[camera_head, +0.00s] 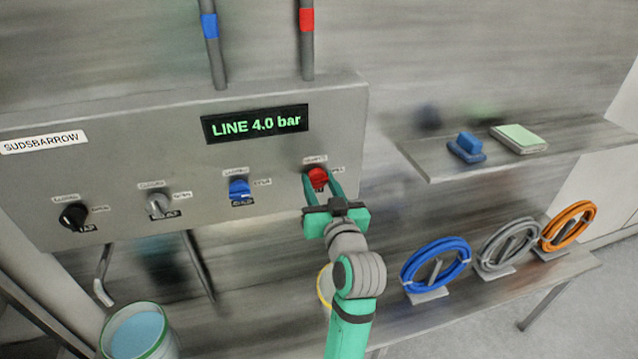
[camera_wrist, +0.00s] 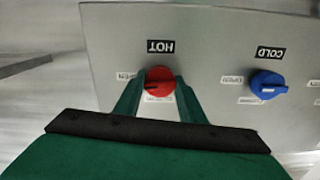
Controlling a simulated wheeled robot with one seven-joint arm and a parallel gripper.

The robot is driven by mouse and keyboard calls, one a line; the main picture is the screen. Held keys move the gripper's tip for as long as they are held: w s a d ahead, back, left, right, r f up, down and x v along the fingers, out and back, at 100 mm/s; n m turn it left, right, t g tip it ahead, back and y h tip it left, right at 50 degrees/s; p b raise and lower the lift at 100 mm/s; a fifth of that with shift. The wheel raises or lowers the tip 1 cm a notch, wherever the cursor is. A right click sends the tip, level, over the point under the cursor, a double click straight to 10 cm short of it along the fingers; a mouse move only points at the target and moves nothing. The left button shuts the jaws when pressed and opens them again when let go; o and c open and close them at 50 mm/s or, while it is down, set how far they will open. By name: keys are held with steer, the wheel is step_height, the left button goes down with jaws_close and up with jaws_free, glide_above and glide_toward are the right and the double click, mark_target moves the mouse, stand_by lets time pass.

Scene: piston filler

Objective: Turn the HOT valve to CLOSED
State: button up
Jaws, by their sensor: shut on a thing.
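The red HOT valve knob (camera_head: 317,177) sits at the right end of the grey panel. In the wrist view the red knob (camera_wrist: 161,76) is under an upside-down HOT label (camera_wrist: 160,46). A small label reading OPEN (camera_wrist: 126,76) is at its left and another small label (camera_wrist: 158,99), too small to read, is below it. A dark pointer mark on the knob lies toward its lower left; its exact setting is hard to tell. My gripper (camera_head: 321,188) is shut on the red knob, with one green finger on each side. The fingers also show in the wrist view (camera_wrist: 158,88).
The blue COLD knob (camera_head: 239,188) is beside it, then a grey knob (camera_head: 158,205) and a black knob (camera_head: 73,216). The display (camera_head: 255,124) reads LINE 4.0 bar. A shelf (camera_head: 430,160) and coiled hoses (camera_head: 435,263) stand at right; a bucket (camera_head: 140,335) is lower left.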

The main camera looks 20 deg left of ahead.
steer(key=n, duration=0.4)
steer(key=shift+d+n, duration=0.1)
steer(key=shift+n, duration=0.2)
steer(key=n, duration=0.3)
steer(key=shift+n, duration=0.3)
steer(key=n, duration=0.3)
steer(key=shift+n, duration=2.6)
steer(key=o, duration=1)
steer(key=shift+a, duration=0.2)
steer(key=shift+o, duration=0.2)
steer(key=shift+d, duration=0.1)
